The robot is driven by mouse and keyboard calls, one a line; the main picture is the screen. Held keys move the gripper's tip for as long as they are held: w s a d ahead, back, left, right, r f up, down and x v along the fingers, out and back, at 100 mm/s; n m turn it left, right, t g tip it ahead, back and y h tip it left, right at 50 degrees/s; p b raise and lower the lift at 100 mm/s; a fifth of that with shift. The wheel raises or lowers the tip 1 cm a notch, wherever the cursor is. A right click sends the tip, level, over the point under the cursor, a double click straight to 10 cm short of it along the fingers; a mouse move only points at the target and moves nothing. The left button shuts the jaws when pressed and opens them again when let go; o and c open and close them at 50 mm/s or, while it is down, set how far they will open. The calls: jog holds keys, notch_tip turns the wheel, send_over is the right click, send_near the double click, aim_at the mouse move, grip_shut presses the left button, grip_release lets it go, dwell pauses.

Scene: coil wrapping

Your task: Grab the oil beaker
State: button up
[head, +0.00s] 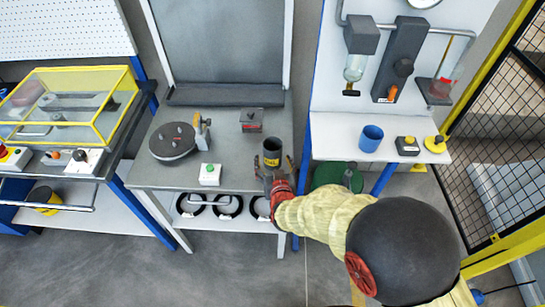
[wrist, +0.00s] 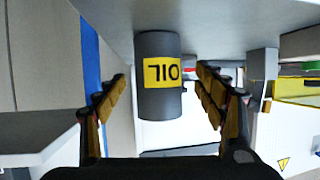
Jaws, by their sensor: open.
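The oil beaker (head: 272,147) is a dark grey cylinder with a yellow label, standing upright at the right front of the middle workbench (head: 230,172). In the wrist view the beaker (wrist: 157,105) appears upside down, with its OIL label inverted. My gripper (head: 273,166) is at the bench's front edge, just in front of the beaker. In the wrist view the gripper's yellow-padded fingers (wrist: 162,78) are spread, one on each side of the beaker with gaps showing. Whether the fingertips reach past its front face is hard to tell.
A round dark turntable (head: 172,142), a green-button box (head: 209,174) and a small dark block (head: 251,120) share the bench. A blue cup (head: 371,138) and button boxes stand on the right bench. Black rings (head: 228,206) lie on the lower shelf.

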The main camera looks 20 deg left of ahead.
aim_at(274, 162)
jog(key=x, duration=0.2)
jog(key=b+x, duration=0.1)
jog(key=shift+w+f, duration=0.3)
jog(key=shift+f, duration=0.1)
jog(key=shift+w+a+f, duration=0.1)
jog(key=shift+w+a, duration=0.1)
jog(key=shift+w, duration=0.3)
jog(key=shift+c, duration=0.2)
jog(key=c, duration=1.4)
jog(key=shift+c, duration=0.2)
